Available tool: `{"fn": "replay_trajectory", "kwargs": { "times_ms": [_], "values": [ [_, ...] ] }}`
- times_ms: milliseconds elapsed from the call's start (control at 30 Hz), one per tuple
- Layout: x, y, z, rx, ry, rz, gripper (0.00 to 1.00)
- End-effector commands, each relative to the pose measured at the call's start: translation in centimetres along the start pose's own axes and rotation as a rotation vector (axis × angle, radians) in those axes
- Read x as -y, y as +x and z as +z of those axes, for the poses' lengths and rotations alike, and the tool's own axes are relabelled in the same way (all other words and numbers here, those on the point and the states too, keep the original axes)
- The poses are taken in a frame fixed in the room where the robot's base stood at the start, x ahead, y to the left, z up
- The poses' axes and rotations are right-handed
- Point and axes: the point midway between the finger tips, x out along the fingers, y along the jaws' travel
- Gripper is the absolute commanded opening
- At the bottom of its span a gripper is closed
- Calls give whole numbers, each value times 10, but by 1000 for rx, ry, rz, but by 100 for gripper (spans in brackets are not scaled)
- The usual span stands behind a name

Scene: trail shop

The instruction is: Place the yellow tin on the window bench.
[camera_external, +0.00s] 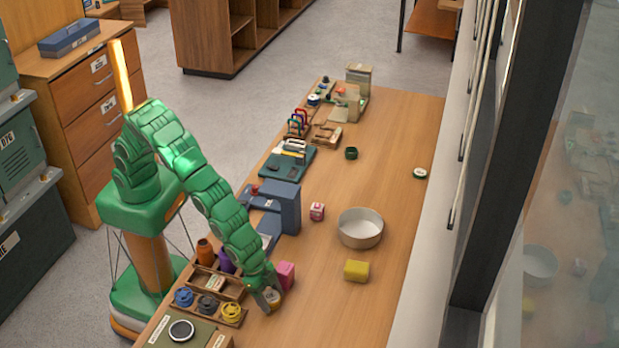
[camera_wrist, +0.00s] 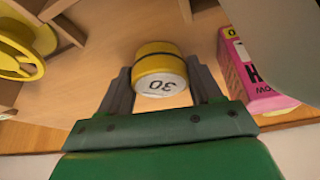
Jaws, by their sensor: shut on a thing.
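My gripper (camera_wrist: 162,92) is shut on a yellow tin (camera_wrist: 155,55) with a pale end marked "30". The tin sits between the two dark fingers, with wooden surface behind it. In the external view my gripper (camera_external: 270,298) is low over the near left part of the long wooden bench (camera_external: 390,165) beside the window. Only a small pale bit of the tin shows there. I cannot tell whether the tin touches the bench.
A pink box (camera_external: 285,274) stands close beside my gripper; it also shows in the wrist view (camera_wrist: 250,70). A wooden tray with spools (camera_external: 232,312) lies to the left. Bench is bare right of the bowl.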

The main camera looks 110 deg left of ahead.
Motion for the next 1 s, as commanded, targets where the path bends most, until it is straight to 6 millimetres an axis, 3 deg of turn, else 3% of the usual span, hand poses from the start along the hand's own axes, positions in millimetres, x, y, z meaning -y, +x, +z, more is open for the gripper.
{"fn": "replay_trajectory", "kwargs": {
  "times_ms": [100,133,267,667,1000],
  "values": [
    [0,2,1,1,0,0,30],
    [0,2,1,0,0,0,69],
    [0,2,1,0,0,0,89],
    [0,-1,0,0,0,0,90],
    [0,-26,0,0,0,0,90]
  ]
}}
